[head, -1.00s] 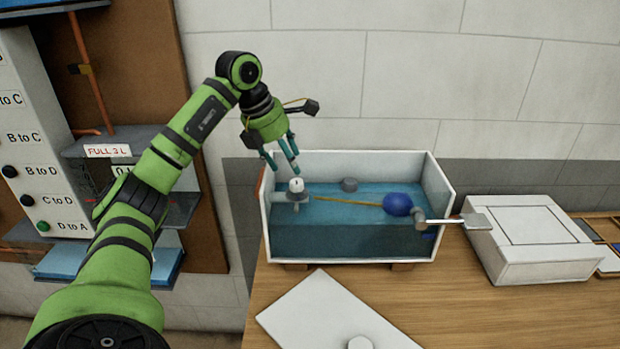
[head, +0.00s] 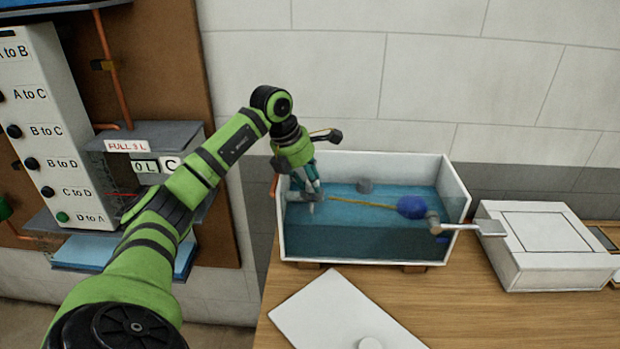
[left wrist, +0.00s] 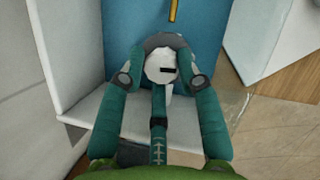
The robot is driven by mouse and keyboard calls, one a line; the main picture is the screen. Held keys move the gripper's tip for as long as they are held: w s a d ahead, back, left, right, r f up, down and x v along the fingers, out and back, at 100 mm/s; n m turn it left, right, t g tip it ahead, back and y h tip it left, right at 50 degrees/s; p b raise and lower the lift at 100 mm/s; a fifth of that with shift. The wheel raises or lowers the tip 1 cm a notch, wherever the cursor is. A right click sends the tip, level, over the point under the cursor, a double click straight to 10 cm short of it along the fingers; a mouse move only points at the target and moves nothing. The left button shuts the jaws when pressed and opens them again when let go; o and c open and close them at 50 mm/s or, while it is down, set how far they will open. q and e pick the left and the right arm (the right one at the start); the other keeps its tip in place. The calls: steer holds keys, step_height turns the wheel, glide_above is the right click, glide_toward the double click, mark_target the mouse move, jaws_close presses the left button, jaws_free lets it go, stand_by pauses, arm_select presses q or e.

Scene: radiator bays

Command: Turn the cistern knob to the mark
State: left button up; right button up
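The cistern (head: 365,248) is an open white tank with blue water on the wooden bench in the head view. The white cistern knob (left wrist: 160,66) has a short black line pointing right in the left wrist view; it sits on a grey round base (left wrist: 165,41). My left gripper (head: 308,190) reaches down into the tank's left end and hides the knob in the head view. In the left wrist view its teal fingers (left wrist: 161,72) close around the knob, with tips against its sides. I cannot make out the target mark. My right gripper is not in view.
A blue float (head: 411,207) on a yellow rod lies in the tank, and a grey lever (head: 470,228) sticks out at its right. A white lid (head: 340,310) lies in front and a white box (head: 548,248) stands to the right. A labelled panel (head: 55,140) is at left.

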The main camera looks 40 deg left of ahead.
arm_select(q)
steer(key=shift+d+n, duration=0.1)
steer(key=shift+n, duration=0.2)
steer(key=shift+w, duration=0.1)
steer(key=o, duration=1)
steer(key=shift+o, duration=0.3)
steer(key=shift+d, duration=0.15)
steer(key=shift+w, duration=0.1)
steer(key=shift+r, duration=0.25)
steer(key=v, duration=1.1)
steer(key=shift+s+r, duration=0.25)
steer(key=shift+s, duration=0.05)
